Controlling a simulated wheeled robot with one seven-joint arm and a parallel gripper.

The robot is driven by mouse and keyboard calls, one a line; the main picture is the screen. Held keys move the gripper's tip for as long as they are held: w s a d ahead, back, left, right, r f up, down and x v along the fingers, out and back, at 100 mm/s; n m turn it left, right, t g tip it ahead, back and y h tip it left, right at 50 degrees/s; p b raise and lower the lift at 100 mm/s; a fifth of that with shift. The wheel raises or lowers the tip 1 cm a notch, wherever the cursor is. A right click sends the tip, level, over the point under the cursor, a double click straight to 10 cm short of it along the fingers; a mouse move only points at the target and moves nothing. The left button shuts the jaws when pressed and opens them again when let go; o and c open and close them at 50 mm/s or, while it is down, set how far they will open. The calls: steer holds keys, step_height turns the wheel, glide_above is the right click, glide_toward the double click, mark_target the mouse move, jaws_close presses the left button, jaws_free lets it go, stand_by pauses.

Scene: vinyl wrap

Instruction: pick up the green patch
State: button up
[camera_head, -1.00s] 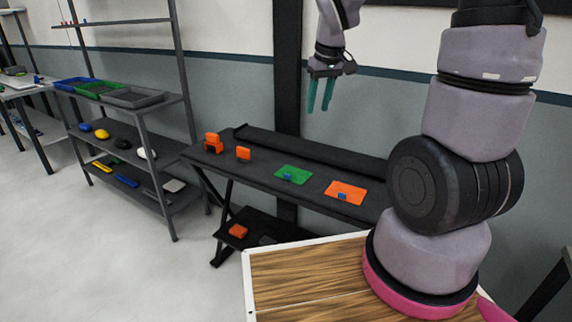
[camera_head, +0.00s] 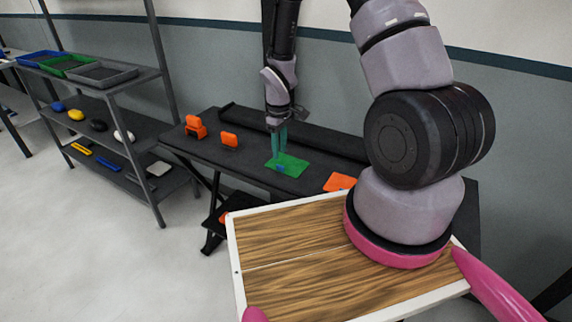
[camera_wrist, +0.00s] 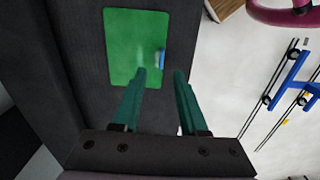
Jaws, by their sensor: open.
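The green patch (camera_head: 293,166) lies flat on the black table (camera_head: 255,170), with a small blue piece (camera_head: 281,169) at its front edge. In the wrist view the green patch (camera_wrist: 130,45) is a green rectangle ahead of the fingertips, and the blue piece (camera_wrist: 162,58) stands at its right edge. My gripper (camera_head: 278,155) points down over the patch's left part, its teal fingers apart with nothing between them. In the wrist view my gripper (camera_wrist: 160,75) is open just below the blue piece. I cannot tell whether the fingertips touch the patch.
An orange patch (camera_head: 339,182) lies to the right, partly hidden by my arm. Orange blocks (camera_head: 195,127) and another orange piece (camera_head: 229,139) stand at the table's left. A dark roll (camera_head: 330,141) runs along the back. A shelf rack (camera_head: 115,140) stands farther left.

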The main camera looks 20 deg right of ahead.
mark_target(280, 163)
steer(key=shift+s+f, duration=0.2)
steer(key=shift+f, duration=2.9)
jaws_close()
